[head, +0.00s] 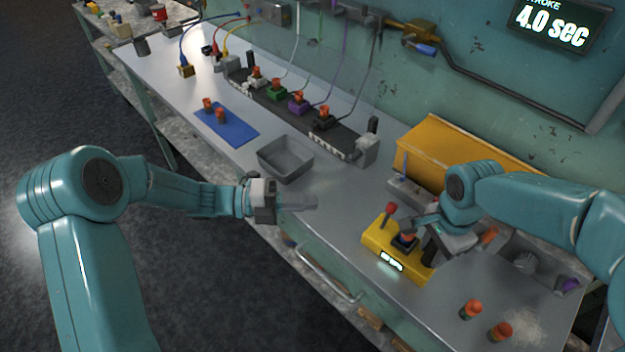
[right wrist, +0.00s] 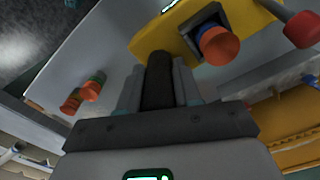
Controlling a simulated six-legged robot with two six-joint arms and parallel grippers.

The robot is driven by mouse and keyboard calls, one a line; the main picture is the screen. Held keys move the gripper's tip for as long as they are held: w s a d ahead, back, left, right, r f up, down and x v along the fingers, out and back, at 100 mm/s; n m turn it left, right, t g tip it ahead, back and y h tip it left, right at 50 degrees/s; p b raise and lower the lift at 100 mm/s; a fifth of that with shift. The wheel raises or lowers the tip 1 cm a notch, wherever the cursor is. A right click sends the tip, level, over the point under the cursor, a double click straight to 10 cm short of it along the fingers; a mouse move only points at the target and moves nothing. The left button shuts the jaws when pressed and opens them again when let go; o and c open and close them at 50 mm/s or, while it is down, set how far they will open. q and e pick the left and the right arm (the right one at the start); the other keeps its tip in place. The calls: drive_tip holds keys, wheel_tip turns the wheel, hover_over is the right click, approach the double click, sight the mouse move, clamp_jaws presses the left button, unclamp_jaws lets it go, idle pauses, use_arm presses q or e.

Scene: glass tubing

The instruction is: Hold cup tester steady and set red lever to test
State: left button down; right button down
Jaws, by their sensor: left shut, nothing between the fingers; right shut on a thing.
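The yellow cup tester (head: 372,240) stands on the bench at the right, with a lit display on its front. Its red lever (head: 391,209) sticks up at the back left; its red knob (right wrist: 303,28) also shows in the right wrist view. An orange-topped cup (right wrist: 218,45) sits in the tester's dark socket. My right gripper (right wrist: 158,90) is shut on a dark upright handle (right wrist: 158,72) at the tester's edge. In the head view the right wrist hides part of the tester. My left gripper (head: 300,203) is shut and empty, left of the tester, over the bench's front edge.
An empty grey tray (head: 285,160) lies behind my left gripper. A blue mat (head: 228,124) with two cups lies further left. Two loose cups (head: 485,320) stand right of the tester. A yellow box (head: 445,150) and a row of sockets stand behind.

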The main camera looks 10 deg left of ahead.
drive_tip(key=c, duration=0.7)
unclamp_jaws()
